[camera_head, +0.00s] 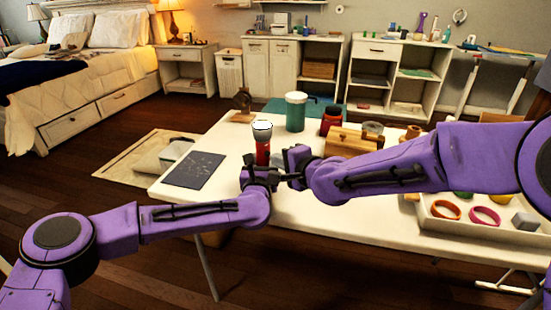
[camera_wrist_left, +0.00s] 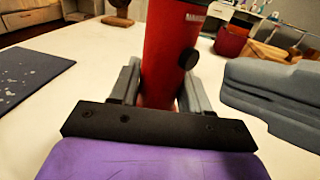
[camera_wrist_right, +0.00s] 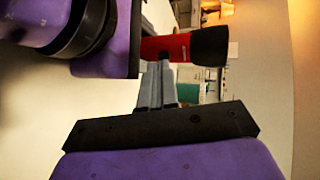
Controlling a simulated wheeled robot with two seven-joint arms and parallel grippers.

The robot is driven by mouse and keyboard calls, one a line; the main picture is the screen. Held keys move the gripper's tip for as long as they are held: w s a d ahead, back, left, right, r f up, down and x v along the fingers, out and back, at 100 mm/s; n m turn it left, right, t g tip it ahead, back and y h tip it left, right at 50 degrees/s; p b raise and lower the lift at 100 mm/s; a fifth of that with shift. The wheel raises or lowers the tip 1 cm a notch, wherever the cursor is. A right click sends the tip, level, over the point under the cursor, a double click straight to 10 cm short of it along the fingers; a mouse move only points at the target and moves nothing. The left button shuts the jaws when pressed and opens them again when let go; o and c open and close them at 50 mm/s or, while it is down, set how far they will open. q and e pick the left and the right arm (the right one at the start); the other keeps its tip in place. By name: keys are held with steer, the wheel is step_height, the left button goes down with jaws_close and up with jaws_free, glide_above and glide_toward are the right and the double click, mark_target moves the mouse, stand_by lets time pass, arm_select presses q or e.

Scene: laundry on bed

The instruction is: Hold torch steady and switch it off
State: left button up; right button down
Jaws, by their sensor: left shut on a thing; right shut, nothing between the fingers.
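The red torch (camera_head: 262,150) stands upright over the near part of the white table, its head at the top. Its top face looks pale; I cannot tell whether it is lit. My left gripper (camera_head: 259,170) is shut around its lower body. In the left wrist view the torch's red body (camera_wrist_left: 170,50) sits between the fingers, with a round black button (camera_wrist_left: 188,59) on its right side. My right gripper (camera_wrist_right: 157,75) is shut and empty, its fingertips close to the torch (camera_wrist_right: 175,47); contact is unclear. Its grey fingers (camera_wrist_left: 270,90) also show at the right in the left wrist view.
A dark speckled mat (camera_head: 194,170) lies left of the torch. A white tray (camera_head: 428,226) with coloured rings is at the right. The table's front edge is close.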

mark_target(269, 154)
steer(key=shift+x, duration=1.05)
arm_select(q)
steer(key=shift+d, duration=0.1)
arm_select(e)
steer(key=shift+w+a, duration=0.4)
steer(key=shift+w, duration=0.35)
arm_select(q)
steer(key=shift+s+d, duration=0.1)
steer(key=o, duration=1.3)
steer(key=shift+a, duration=0.2)
arm_select(e)
steer(key=v, duration=1)
steer(key=shift+r, duration=0.2)
